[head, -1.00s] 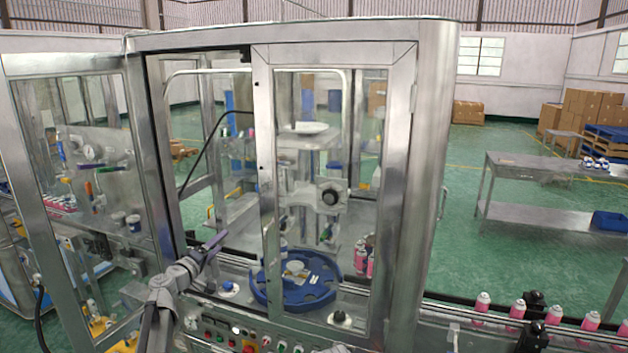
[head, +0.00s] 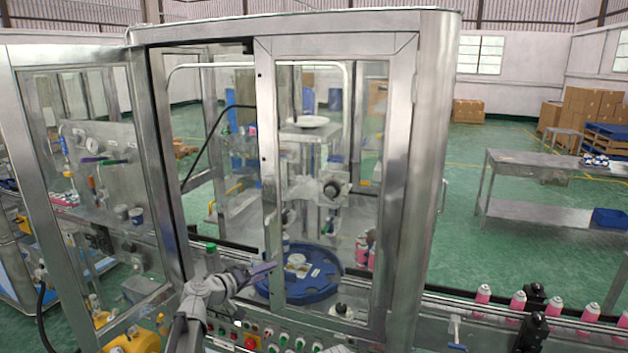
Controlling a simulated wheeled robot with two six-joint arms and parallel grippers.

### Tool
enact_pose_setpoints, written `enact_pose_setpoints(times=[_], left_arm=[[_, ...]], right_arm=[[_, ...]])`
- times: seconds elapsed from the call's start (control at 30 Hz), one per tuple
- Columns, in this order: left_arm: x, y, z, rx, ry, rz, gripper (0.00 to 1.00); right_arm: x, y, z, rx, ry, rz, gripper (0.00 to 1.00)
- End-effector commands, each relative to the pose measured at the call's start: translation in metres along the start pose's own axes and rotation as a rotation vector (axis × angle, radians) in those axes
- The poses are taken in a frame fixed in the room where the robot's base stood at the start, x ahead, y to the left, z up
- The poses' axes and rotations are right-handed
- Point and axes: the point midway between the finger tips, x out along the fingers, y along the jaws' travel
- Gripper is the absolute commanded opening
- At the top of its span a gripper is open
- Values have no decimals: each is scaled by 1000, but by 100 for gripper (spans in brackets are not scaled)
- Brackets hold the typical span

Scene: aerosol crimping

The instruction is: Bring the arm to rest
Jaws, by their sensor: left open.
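My left gripper (head: 262,271) is in the lower middle of the head view, at the end of my grey left arm. It is open, and no object shows in it. I cannot tell how far the gripper is from the door frame. My right gripper does not show.
A panel of coloured buttons (head: 268,339) lies just below my left gripper. A glazed door (head: 150,150) stands open at left. A green-capped item (head: 211,248) is behind my wrist. Pink cans (head: 517,301) line the conveyor at right. A steel table (head: 530,166) stands farther back.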

Motion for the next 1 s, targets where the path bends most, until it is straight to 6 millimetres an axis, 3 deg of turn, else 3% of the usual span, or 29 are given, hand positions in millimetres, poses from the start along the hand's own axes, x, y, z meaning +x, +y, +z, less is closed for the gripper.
enact_pose_setpoints(times=[0.03,0.13,0.27,0.4,0.5,0.6,0.73,0.83,1.0], left_arm=[[4,2,31,26,-61,-13,72],[10,4,96,89,-212,-60,72],[3,-2,192,189,-448,-161,72],[-28,-21,289,308,-704,-324,72],[-64,-41,342,398,-865,-476,72],[-101,-58,375,477,-982,-635,72],[-137,-72,392,549,-1062,-797,72],[-152,-77,395,579,-1088,-872,72],[-159,-79,394,592,-1097,-912,72]], right_arm=[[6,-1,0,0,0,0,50],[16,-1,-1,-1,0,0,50],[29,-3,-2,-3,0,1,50],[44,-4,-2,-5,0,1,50],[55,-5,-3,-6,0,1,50],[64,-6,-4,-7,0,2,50],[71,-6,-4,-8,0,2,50],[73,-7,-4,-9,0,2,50],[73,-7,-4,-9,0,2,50]])
